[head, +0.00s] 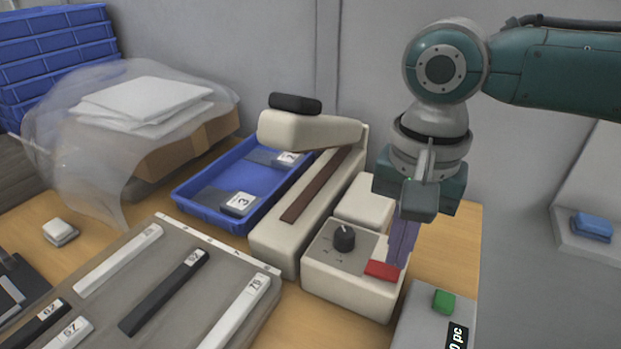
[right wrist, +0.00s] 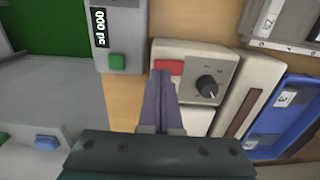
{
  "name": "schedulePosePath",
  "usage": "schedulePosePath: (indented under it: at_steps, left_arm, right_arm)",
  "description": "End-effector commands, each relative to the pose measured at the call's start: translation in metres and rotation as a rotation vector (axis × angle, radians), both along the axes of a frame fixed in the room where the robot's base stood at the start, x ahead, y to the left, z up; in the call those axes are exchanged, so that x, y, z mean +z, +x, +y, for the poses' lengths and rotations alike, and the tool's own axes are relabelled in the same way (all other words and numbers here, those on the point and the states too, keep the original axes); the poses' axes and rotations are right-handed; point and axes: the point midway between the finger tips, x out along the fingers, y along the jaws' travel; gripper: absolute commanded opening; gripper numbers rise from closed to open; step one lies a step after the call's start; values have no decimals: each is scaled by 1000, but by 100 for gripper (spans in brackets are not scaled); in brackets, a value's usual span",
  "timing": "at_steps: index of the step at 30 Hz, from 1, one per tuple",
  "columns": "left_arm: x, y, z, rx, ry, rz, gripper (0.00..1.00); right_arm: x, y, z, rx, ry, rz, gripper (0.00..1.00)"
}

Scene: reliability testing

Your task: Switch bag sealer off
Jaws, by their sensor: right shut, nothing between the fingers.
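The bag sealer (head: 288,222) is a cream machine with a long brown sealing strip and a raised arm with a black handle. Its control box (head: 335,291) carries a black knob (head: 344,238) and a red switch (head: 382,270). In the right wrist view the knob (right wrist: 207,86) and red switch (right wrist: 170,67) sit close to the fingertips. My right gripper (head: 401,262) is shut and empty, its purple fingers pointing down at the box's right side, behind the red switch. In the right wrist view, the fingertips (right wrist: 162,76) appear beside the switch; contact cannot be told. My left gripper is not in view.
A grey box with a green button (head: 444,301) stands right of the sealer. A blue tray (head: 185,205) lies left of it. A grey board (head: 200,318) with numbered strips is in front. A bagged stack of white sheets (head: 150,98) is behind left.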

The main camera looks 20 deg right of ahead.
Motion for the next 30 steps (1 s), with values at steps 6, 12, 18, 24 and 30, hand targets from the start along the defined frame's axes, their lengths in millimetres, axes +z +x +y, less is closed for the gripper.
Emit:
schedulePosePath:
  at_steps: [6,12,18,24,30]
  left_arm:
    - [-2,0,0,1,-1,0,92]
    - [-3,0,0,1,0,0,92]
    - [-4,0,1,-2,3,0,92]
    - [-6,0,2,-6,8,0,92]
    - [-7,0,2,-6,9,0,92]
  right_arm:
    - [-4,0,0,0,0,0,0]
    - [-7,0,0,0,-1,1,0]
    - [-10,0,0,0,-1,1,0]
    - [-13,0,0,0,1,1,0]
    - [-16,0,0,0,1,1,0]
